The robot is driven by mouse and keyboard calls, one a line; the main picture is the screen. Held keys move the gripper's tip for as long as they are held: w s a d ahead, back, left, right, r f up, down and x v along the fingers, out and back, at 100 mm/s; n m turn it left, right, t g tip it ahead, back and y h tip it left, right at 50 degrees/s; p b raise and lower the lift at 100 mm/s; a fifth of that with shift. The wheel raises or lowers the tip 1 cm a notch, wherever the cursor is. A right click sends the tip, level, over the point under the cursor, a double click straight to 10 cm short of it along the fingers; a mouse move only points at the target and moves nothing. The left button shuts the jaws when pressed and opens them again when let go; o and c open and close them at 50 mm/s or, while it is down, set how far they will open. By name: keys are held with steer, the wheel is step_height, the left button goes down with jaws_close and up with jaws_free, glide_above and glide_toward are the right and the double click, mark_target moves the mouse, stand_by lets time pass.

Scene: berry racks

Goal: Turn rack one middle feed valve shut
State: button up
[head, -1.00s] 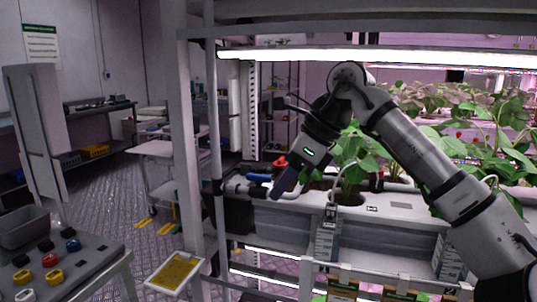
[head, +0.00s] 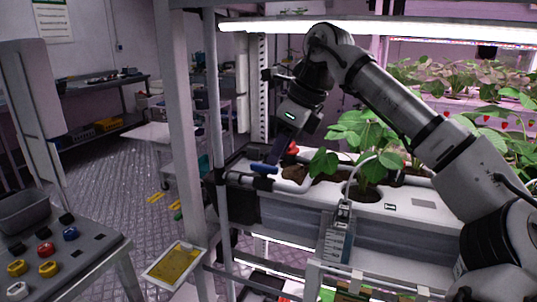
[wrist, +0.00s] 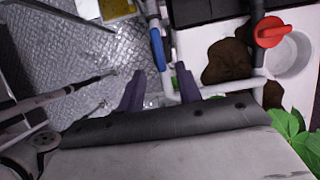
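A blue lever handle (head: 264,168) lies along the white pipe (head: 296,186) at the left end of the middle growing channel. In the wrist view the blue handle (wrist: 157,48) runs lengthwise along its pipe, ahead of the fingers and roughly in line with the gap between them. A red valve handle (head: 293,149) stands just behind it, and shows at upper right in the wrist view (wrist: 270,32). My gripper (wrist: 160,80) is open with nothing between its fingers. In the head view my gripper (head: 271,158) points down close to the blue handle; contact cannot be told.
The white channel (head: 400,208) holds leafy plants, close to the right of my gripper. A grey rack post (head: 183,130) stands at left. A yellow card in a white frame (head: 176,264) and a button table (head: 85,255) are at lower left.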

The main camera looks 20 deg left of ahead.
mark_target(265, 165)
steer(key=shift+a+r, duration=0.1)
steer(key=shift+a, duration=0.85)
steer(key=shift+x, duration=1.55)
steer(key=shift+d, duration=0.2)
steer(key=shift+c, duration=0.2)
jaws_close()
